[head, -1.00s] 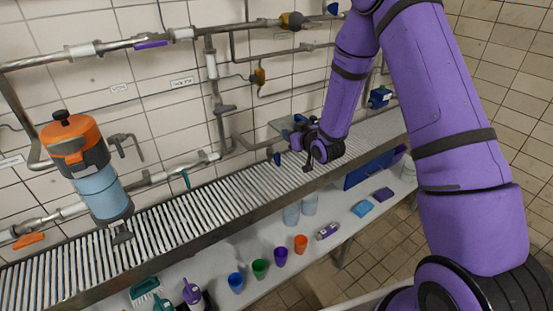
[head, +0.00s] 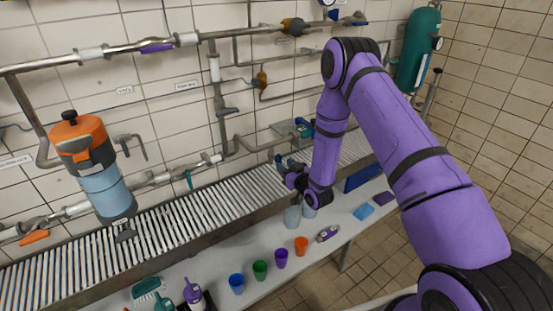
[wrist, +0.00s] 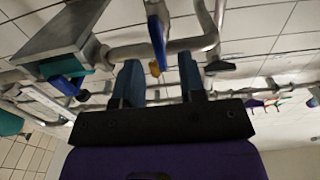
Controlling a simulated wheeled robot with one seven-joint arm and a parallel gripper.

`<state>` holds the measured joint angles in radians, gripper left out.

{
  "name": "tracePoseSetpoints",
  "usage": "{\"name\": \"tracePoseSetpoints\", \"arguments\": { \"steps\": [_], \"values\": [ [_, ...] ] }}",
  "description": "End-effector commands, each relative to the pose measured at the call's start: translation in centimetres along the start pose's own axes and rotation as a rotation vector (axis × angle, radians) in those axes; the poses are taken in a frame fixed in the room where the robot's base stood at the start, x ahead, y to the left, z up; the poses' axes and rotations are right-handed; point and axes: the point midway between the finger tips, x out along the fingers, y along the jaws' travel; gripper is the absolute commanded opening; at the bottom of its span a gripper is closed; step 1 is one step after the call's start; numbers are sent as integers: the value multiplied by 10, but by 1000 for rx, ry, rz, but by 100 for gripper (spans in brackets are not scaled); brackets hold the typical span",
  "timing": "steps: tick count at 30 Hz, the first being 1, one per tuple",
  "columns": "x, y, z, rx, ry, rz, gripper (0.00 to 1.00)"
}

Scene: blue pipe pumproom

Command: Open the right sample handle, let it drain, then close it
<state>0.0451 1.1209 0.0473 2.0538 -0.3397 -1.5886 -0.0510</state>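A blue handle (wrist: 157,35) hangs from a grey pipe in the wrist view. It lies beyond the gap between my two fingers, and no contact shows. In the head view the blue handle (head: 278,158) is at the wall above the slatted rack, just left of my wrist. My gripper (wrist: 160,66) is open and empty, with its two dark blue fingers apart. In the head view my gripper (head: 285,168) is small and partly hidden by my wrist. A teal handle (head: 188,178) and an orange handle (head: 34,237) sit on the pipe farther left.
The slatted metal rack (head: 160,222) runs along the wall below the pipes. Several coloured cups (head: 260,270) stand on the white shelf below it. An orange-topped filter unit (head: 95,165) is at left. A green tank (head: 415,55) is at upper right. A grey box (wrist: 60,40) is near my fingers.

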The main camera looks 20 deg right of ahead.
Motion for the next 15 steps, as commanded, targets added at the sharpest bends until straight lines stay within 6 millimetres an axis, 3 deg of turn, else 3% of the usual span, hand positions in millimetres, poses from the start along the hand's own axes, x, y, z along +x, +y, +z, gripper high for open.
{"name": "tracePoseSetpoints", "arguments": {
  "steps": [6,15],
  "values": [
    [38,0,0,0,2,0,37],
    [62,0,0,0,0,1,37]
  ]
}}
